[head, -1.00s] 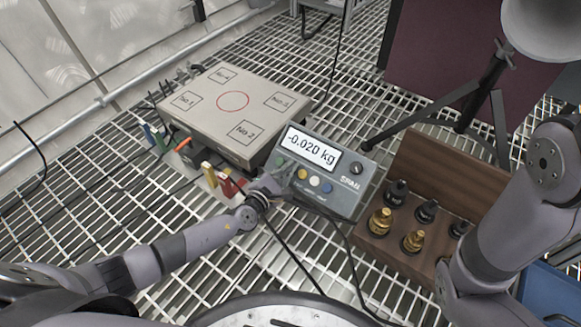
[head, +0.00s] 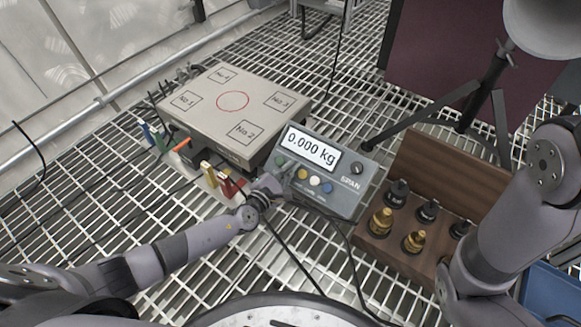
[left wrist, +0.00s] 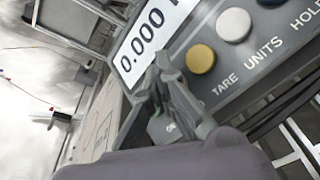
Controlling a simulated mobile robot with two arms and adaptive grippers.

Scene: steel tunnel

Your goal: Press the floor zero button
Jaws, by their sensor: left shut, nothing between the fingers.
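The grey scale indicator (head: 345,200) sits on the grating, and its display (head: 311,149) reads 0.000 kg. Below the display is a row of buttons: green (head: 280,160), yellow (head: 302,173), white and blue. In the left wrist view the yellow button (left wrist: 200,58) is above the word TARE and the white button (left wrist: 233,25) above UNITS. My left gripper (head: 287,172) is shut and empty at the left end of the row. In the left wrist view its fingertips (left wrist: 161,68) cover the leftmost button spot, so I cannot tell if they touch it. My right gripper is out of view.
A platform scale (head: 232,101) with numbered squares stands left of the indicator. A wooden box (head: 390,250) of weights is at the right, near my right arm. A tripod (head: 470,110) stands behind it. Cables run across the grating.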

